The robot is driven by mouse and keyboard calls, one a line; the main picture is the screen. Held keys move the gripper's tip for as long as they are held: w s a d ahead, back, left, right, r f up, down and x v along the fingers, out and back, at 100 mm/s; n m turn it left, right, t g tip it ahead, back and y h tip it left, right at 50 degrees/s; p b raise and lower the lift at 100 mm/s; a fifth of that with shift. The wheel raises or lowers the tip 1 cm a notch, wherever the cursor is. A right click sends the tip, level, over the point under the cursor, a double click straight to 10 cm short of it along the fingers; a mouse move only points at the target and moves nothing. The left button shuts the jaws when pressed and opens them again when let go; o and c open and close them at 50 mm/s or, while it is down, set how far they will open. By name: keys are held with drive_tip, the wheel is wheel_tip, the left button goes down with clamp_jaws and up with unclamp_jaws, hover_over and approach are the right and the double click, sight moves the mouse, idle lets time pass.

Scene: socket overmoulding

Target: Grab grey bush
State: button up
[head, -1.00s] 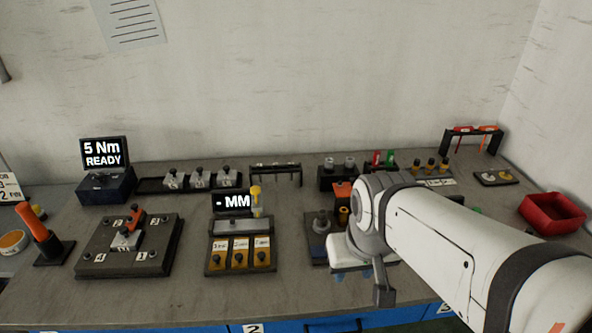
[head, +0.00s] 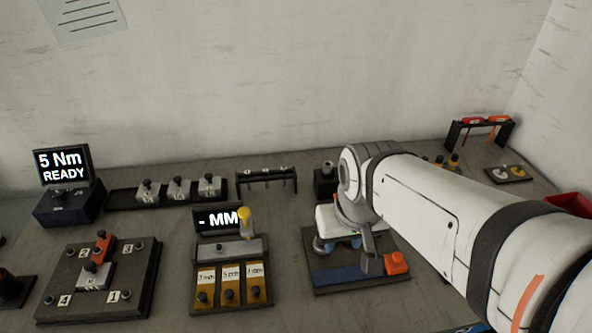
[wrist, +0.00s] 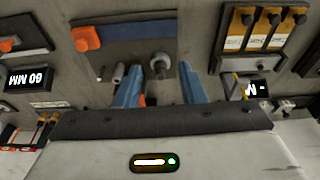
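A grey bush (head: 327,167) stands in a black holder (head: 326,186) at the back of the bench in the head view; my arm hides the holder's right part. My gripper (head: 338,247) points down over the back of a dark fixture plate (head: 350,289) with a blue strip. Its blue fingers are apart in the wrist view (wrist: 160,68). A grey cylinder on a round base (wrist: 158,63) shows between the fingertips there, with no visible grip on it. A smaller grey cylinder (wrist: 118,73) stands beside one finger. I cannot tell whether either is a bush.
An orange block (head: 397,263) sits at the fixture's front right. Left of it is a labelled three-slot station (head: 229,294) with a MM display (head: 217,219). A black rail stand (head: 266,180) is behind. Bare bench lies between the stations.

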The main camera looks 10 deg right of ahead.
drive_tip(key=shift+s+d, duration=0.1)
drive_tip(key=shift+o, duration=1.3)
drive_tip(key=shift+w, duration=0.25)
drive_tip(key=shift+o, duration=0.9)
drive_tip(key=w+f+g, duration=0.1)
drive_tip(key=w+f, duration=0.1)
drive_tip(key=w, duration=0.5)
drive_tip(key=shift+d+f+m, duration=0.25)
drive_tip(key=shift+f+m, duration=0.1)
drive_tip(key=shift+m, duration=0.05)
drive_tip(key=shift+m+g, duration=0.4)
drive_tip(key=shift+g, duration=0.4)
drive_tip(key=w+f, duration=0.1)
drive_tip(key=w, duration=0.1)
drive_tip(key=w+f, duration=0.3)
drive_tip(key=w, duration=0.1)
drive_tip(key=shift+w+f+b, duration=0.15)
drive_tip(key=shift+f+b, duration=0.05)
drive_tip(key=shift+b, duration=0.15)
drive_tip(key=shift+w+f, duration=0.25)
drive_tip(key=shift+f, duration=0.3)
drive_tip(key=shift+s+f, duration=0.1)
drive_tip(key=shift+f, duration=3.5)
